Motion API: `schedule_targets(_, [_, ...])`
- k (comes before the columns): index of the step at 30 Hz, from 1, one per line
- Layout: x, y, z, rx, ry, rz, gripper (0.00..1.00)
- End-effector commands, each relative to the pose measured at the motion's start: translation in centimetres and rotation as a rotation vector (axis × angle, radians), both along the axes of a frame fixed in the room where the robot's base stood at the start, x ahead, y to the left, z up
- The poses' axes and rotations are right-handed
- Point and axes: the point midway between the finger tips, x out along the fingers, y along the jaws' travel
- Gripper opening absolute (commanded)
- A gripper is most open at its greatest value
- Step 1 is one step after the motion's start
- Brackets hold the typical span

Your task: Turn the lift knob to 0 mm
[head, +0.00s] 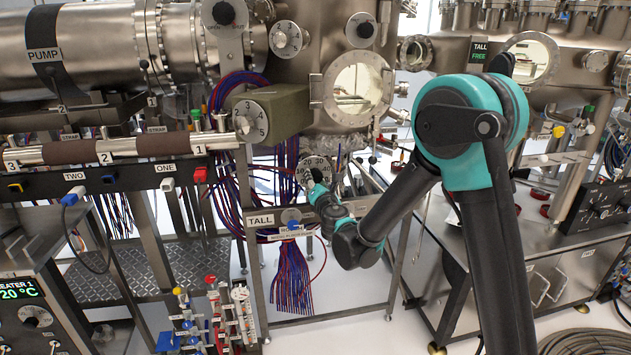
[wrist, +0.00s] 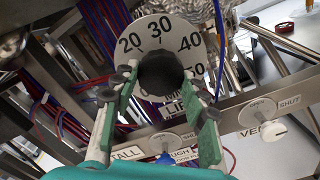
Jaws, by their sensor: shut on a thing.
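The lift knob is a black round knob (wrist: 160,74) on a pale dial plate (wrist: 135,30) in the wrist view. The numbers 20, 30, 40 and 50 show around it. A label beginning "LI" sits just below, partly covered. My gripper (wrist: 163,88) has one green-and-grey finger on each side of the knob and is shut on it. I cannot make out a pointer on the knob, so its setting is not clear. In the head view the dial (head: 318,161) is on the TALL frame, partly hidden behind my gripper (head: 312,183).
Below the dial, the rail carries a blue-handled valve (wrist: 166,158) labelled ROUGH and a white knob (wrist: 272,132) on the right with a plate marked SHUT. Red and blue cables (head: 290,275) hang close by. A chamber window (head: 358,88) is above.

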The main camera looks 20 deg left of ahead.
Motion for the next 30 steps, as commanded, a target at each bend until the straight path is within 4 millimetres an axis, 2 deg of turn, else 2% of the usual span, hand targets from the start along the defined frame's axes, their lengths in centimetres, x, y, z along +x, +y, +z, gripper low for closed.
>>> schedule_targets(12, [-0.08, -0.02, -0.04, -0.007, -0.004, 0.001, 0.15])
schedule_targets(13, [-0.08, -0.02, -0.04, -0.007, -0.004, 0.001, 0.45])
schedule_targets(18, [-0.05, -0.02, -0.03, -0.007, -0.004, 0.000, 0.65])
schedule_targets(30, [-0.61, -0.38, 0.00, -0.006, -0.004, 0.000, 0.65])
